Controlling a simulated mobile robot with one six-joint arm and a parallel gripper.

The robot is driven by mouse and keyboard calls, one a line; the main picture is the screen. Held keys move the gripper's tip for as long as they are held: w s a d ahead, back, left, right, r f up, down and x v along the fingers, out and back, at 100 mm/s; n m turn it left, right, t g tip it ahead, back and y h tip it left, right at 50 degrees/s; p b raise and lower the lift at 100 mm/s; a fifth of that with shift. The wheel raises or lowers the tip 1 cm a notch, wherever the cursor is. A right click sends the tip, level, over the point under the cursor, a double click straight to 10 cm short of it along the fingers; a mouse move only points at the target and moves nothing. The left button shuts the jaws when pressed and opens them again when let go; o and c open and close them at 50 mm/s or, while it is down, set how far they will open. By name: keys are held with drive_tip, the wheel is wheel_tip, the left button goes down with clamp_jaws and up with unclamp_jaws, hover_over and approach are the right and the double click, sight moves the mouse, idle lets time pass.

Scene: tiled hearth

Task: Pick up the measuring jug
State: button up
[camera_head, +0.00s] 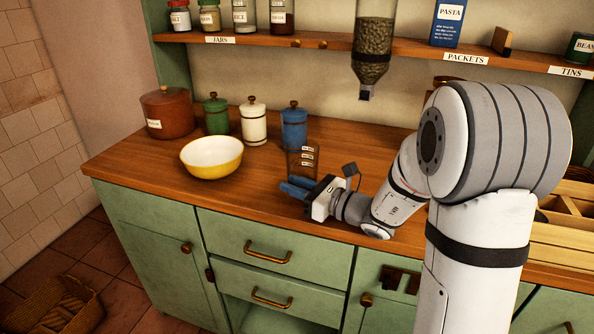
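The measuring jug (303,158) is a clear, brownish glass vessel with small white labels on its side. It stands upright on the wooden counter, just behind my gripper and in front of the blue canister. My gripper (293,186) is low over the counter, with its two blue fingers pointing left. The fingers show as two separate pieces with nothing visible between them. The fingers and gripper body cover the lower part of the jug, so I cannot tell whether they touch it.
A yellow bowl (211,158) sits left of my gripper. Behind are a brown pot (167,113) and green (215,115), white (253,124) and blue (294,127) canisters. A dispenser (372,45) hangs above the counter. Bare counter (140,170) lies at the left.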

drive_tip(key=shift+x, duration=1.55)
drive_tip(key=shift+c, duration=0.3)
clamp_jaws()
